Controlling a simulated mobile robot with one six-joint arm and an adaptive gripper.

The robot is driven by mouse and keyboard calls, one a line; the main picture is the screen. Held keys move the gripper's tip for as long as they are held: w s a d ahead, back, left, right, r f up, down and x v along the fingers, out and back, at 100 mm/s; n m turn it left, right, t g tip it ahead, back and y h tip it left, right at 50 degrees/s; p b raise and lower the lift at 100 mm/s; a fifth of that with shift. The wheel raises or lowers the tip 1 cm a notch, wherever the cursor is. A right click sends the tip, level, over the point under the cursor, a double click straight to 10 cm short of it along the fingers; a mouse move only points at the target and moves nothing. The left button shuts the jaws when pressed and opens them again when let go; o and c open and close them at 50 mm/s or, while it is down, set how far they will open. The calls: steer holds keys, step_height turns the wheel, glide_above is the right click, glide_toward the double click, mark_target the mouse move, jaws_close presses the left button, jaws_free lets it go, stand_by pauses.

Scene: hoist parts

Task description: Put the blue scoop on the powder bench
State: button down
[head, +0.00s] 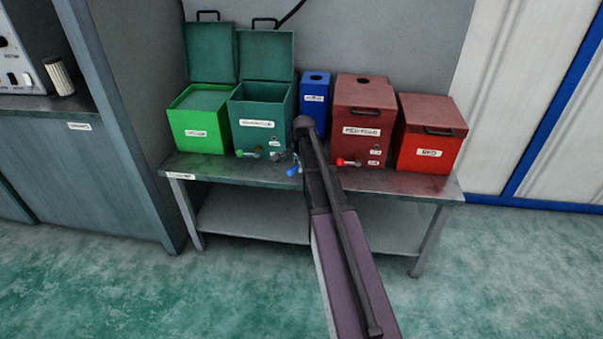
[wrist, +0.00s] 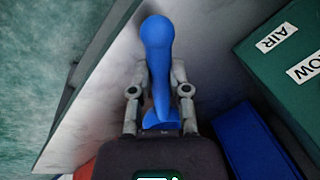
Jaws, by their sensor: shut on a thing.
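The blue scoop (wrist: 157,45) is held between the two grey fingers of my gripper (wrist: 158,95) in the wrist view. Its rounded end points away from the palm. In the head view a small blue part of the scoop (head: 293,170) shows beside my gripper (head: 287,161), over the front part of a metal bench (head: 270,177). My arm hides part of the bench and the boxes. I cannot tell whether the scoop touches the bench top. The bench's small label is too small to read, so I cannot tell if it is the powder bench.
On this bench stand a bright green box (head: 196,130), an open dark green box (head: 262,123), a blue box (head: 314,88), a dark red box (head: 361,108) and a red box (head: 429,150). Another bench (head: 40,103) stands left.

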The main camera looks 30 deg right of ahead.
mark_target(298, 179)
steer(key=shift+s+b+x, duration=0.15)
steer(key=shift+b+x, duration=0.6)
steer(key=shift+x, duration=0.05)
steer(key=shift+s+b+x, duration=0.2)
steer(key=shift+b+x, duration=0.5)
steer(key=shift+x, duration=0.1)
steer(key=shift+f, duration=0.2)
steer(key=c, duration=0.6)
jaws_free()
steer(key=shift+r, duration=0.2)
steer(key=p+v, duration=1.1)
steer(key=v, duration=0.1)
steer(key=shift+p, duration=0.4)
steer(key=shift+a, duration=0.1)
